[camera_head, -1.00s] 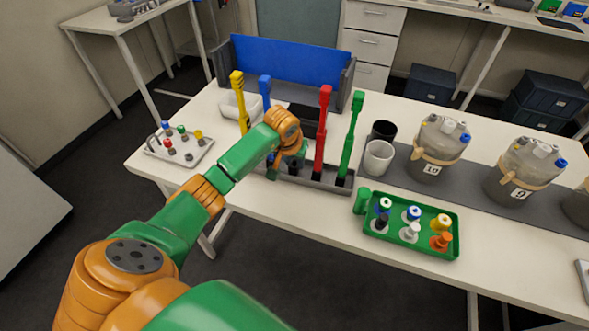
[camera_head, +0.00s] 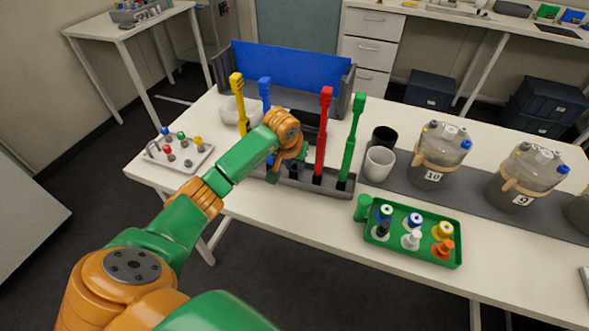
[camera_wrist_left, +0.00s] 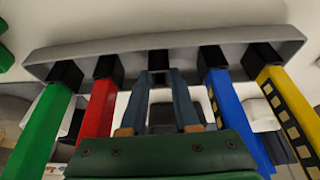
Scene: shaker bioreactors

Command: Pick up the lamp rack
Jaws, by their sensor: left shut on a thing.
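The lamp rack (camera_head: 318,183) is a long grey base on the white table, with upright lamps in black sockets. It carries a yellow lamp (camera_head: 238,100), a blue lamp (camera_head: 265,92), a red lamp (camera_head: 323,135) and a green lamp (camera_head: 351,140). My left gripper (camera_head: 278,170) is at the middle of the rack, between the blue and red lamps. In the left wrist view its fingers (camera_wrist_left: 160,85) are shut on the rack's middle part, and the grey base (camera_wrist_left: 130,48) runs across beyond. Whether the base touches the table is unclear. My right gripper is not seen.
A green tray (camera_head: 372,239) with several capped bottles is at front right. White (camera_head: 379,164) and black cups and bioreactors (camera_head: 437,158) stand right of the rack. A grey holder with a blue panel (camera_head: 290,62) is behind. A small tray (camera_head: 190,163) is left.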

